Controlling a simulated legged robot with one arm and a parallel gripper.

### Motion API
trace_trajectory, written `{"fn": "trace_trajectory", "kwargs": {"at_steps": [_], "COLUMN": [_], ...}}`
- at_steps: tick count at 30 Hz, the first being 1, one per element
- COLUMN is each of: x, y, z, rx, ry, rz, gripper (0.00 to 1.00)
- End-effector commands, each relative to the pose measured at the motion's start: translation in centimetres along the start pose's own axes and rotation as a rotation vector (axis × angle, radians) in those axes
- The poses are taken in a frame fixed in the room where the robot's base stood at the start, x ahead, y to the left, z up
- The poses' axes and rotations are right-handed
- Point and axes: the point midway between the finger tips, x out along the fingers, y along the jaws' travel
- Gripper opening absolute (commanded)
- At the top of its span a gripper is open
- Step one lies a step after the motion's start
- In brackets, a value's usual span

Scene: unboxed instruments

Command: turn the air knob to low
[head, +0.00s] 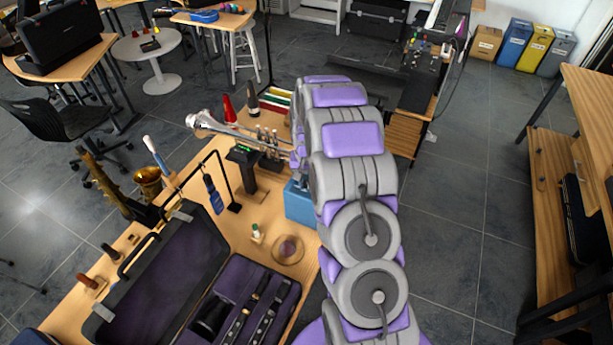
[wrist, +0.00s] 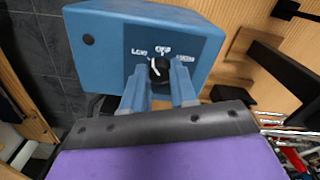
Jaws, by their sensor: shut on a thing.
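The blue box (wrist: 115,45) fills the upper middle of the wrist view. It carries a small black air knob (wrist: 161,73) with a white pointer mark. The left label above the knob looks like LOW; the middle and right labels are too blurred to read surely. The pointer leans up and to the left, toward the left label. My gripper (wrist: 159,86) has its two blue-grey fingers on either side of the knob, shut on it. In the head view, the blue box (head: 299,207) is partly hidden behind my arm, and my gripper is hidden.
A trumpet (head: 235,130) on a stand (head: 243,165) is left of my arm. An open black case (head: 180,260) and a purple-lined tray (head: 285,308) holding instrument parts lie nearer. A small round wooden dish (head: 277,257) is beside the blue box.

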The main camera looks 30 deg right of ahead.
Motion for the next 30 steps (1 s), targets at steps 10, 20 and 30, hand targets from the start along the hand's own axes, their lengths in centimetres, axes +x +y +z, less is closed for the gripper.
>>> {"fn": "trace_trajectory", "kwargs": {"at_steps": [10, 20, 30], "x": [-0.33, -0.28, -0.26], "y": [-0.13, -0.07, -0.08], "z": [-0.27, -0.29, -0.30], "rx": [-0.228, -0.316, -0.324], "ry": [0.009, 0.010, 0.010], "rz": [-0.003, -0.001, -0.001], "gripper": [0.00, 0.00, 0.00]}}
